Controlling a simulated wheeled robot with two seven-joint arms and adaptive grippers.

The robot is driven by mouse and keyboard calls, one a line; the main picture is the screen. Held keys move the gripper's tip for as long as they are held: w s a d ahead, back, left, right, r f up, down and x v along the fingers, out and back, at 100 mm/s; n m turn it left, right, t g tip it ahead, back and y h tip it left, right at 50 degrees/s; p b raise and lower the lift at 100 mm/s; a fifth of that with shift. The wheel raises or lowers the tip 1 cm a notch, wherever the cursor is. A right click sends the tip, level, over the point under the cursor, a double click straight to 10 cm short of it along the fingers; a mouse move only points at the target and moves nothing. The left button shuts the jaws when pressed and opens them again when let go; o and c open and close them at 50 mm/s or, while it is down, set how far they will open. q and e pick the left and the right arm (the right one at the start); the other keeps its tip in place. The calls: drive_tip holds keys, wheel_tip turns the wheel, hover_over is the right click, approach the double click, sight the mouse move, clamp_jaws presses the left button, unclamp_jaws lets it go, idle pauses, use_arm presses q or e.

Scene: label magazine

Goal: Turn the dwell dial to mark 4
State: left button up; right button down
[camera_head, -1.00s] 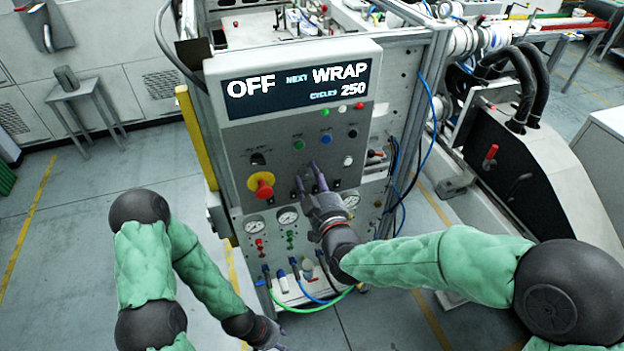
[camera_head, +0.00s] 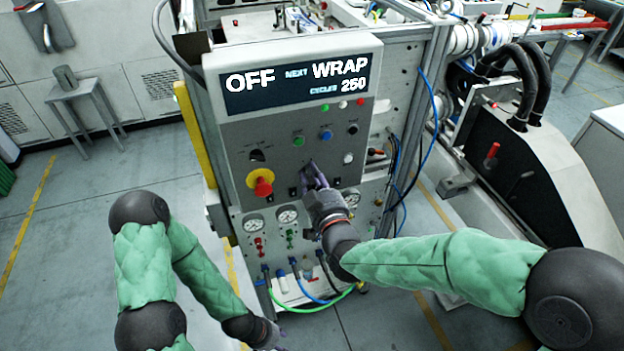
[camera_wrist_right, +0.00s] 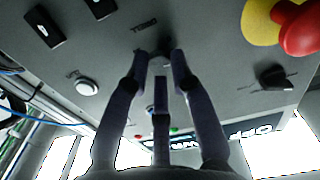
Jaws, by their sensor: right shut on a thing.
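My right gripper (camera_head: 312,172) reaches the lower middle of the grey control panel (camera_head: 232,150), its fingers closed together at the panel face. In the right wrist view the gripper (camera_wrist_right: 157,66) has its fingertips around a small dark dial (camera_wrist_right: 153,54), mostly hidden between them. The lettering beside the dial is too small and oblique to read, and I cannot tell which mark it points to. My left gripper (camera_head: 268,335) hangs low at the bottom of the head view, away from the panel; its fingers are unclear.
A red emergency button (camera_head: 263,187) on a yellow base sits left of the gripper. A white button (camera_head: 348,159) and a black selector (camera_head: 257,156) are nearby. The display (camera_head: 296,82) reads OFF, NEXT WRAP, CYCLES 250. Gauges (camera_head: 288,215) and hoses lie below.

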drive_tip(key=m+b, duration=0.8)
drive_tip(key=shift+f, duration=0.3)
drive_tip(key=shift+r+m+b, duration=0.15)
drive_tip(key=shift+m+b, duration=1.85)
drive_tip(key=c, duration=1.1)
unclamp_jaws()
drive_tip(key=shift+o, duration=0.2)
drive_tip(key=shift+r, duration=0.1)
drive_tip(key=shift+s, duration=0.15)
drive_tip(key=v, duration=1.1)
drive_tip(key=shift+s, duration=0.35)
drive_tip(key=shift+d, duration=0.15)
